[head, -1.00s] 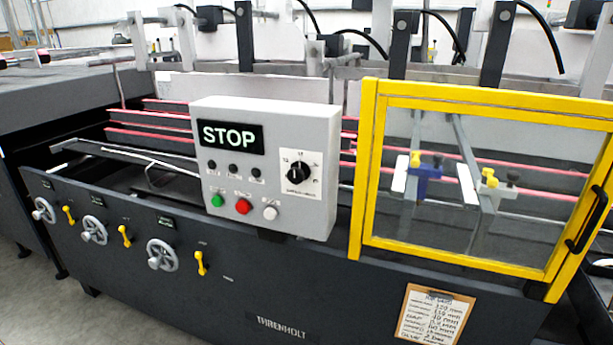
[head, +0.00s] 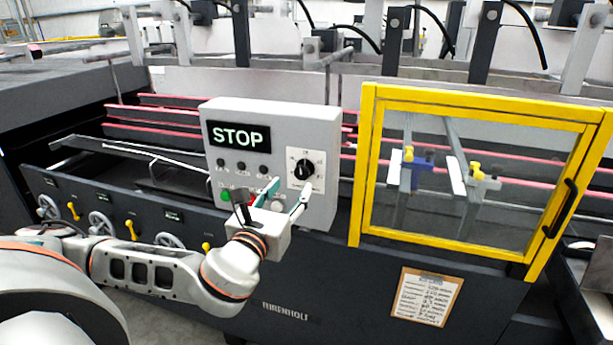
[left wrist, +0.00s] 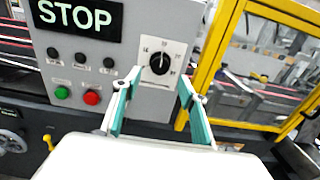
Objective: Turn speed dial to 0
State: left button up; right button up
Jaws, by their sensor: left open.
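The speed dial (head: 304,169) is a round black knob on a white scale plate, on the right side of the grey control box (head: 328,130). In the left wrist view the dial (left wrist: 160,64) shows just beyond the fingertips, between them. Its pointer looks roughly upward; the scale numbers are too small to read surely. My left gripper (head: 288,186) is open and empty, in front of the box's lower right part and below the dial. In the left wrist view its teal-padded fingers (left wrist: 159,84) are spread wide, apart from the knob. My right gripper is not in view.
A STOP display (head: 239,135) and small black knobs sit left of the dial. Green (head: 225,195), red and white buttons lie below, partly behind my gripper. A yellow-framed guard door (head: 367,170) stands close to the right. A clipboard (head: 426,294) hangs lower right.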

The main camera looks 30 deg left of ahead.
aim_at(301, 175)
pick_arm(q)
jog(key=x, duration=0.7)
jog(key=shift+w+f+b, duration=0.1)
jog(key=shift+w+b, duration=0.1)
jog(key=shift+b, duration=0.1)
jog(key=c, duration=1.1)
